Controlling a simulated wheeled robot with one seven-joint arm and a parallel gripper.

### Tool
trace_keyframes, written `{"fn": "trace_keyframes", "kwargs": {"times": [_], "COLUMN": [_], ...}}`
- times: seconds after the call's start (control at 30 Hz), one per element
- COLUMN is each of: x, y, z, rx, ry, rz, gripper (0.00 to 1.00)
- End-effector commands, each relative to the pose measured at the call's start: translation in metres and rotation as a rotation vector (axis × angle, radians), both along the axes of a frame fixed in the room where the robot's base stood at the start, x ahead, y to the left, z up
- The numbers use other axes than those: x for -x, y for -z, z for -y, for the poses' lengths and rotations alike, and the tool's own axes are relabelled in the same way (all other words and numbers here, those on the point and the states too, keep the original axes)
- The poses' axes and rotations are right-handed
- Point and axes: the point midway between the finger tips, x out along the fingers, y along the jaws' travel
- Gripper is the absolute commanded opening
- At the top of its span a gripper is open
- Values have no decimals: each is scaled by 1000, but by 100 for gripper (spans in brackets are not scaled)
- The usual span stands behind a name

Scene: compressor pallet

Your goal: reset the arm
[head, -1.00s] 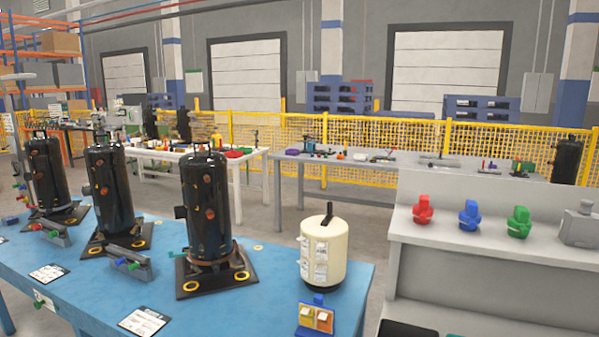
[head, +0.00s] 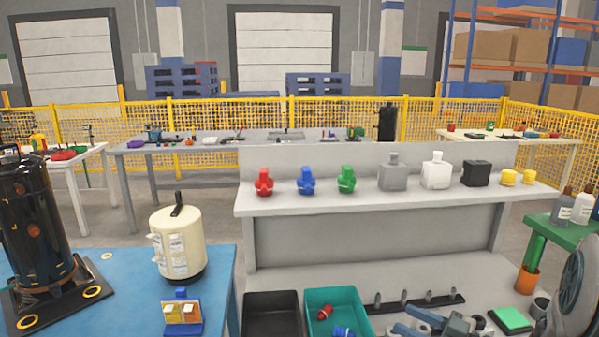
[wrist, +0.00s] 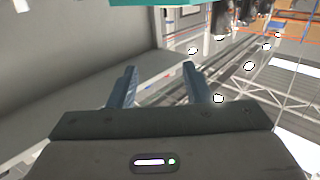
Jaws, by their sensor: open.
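My gripper (wrist: 160,84) shows in the wrist view with its two blue-grey fingers spread apart. Nothing sits between the fingers. The wrist view looks tilted or upside down, with a grey bench surface on the left and roof beams and lights on the right. In the head view, grey and blue parts at the bottom right edge may belong to my arm; I cannot tell.
A grey bench (head: 290,205) carries red (head: 264,182), blue (head: 306,181) and green (head: 347,179) fittings. Black (head: 270,300) and teal (head: 309,297) bins sit below. A blue table (head: 222,265) holds a black compressor (head: 35,215) and cream canister (head: 177,243). A green stand (head: 570,231) is right.

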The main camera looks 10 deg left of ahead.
Motion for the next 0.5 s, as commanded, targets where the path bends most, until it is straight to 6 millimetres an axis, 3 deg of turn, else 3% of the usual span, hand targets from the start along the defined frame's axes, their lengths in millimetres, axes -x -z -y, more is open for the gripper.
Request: {"fn": "trace_keyframes", "kwargs": {"times": [0.23, 0.5], "x": [-35, -63], "y": [-16, -45], "z": [7, 43], "rx": [195, 443], "ry": [220, 595], "rz": [17, -55], "gripper": [45, 45]}}
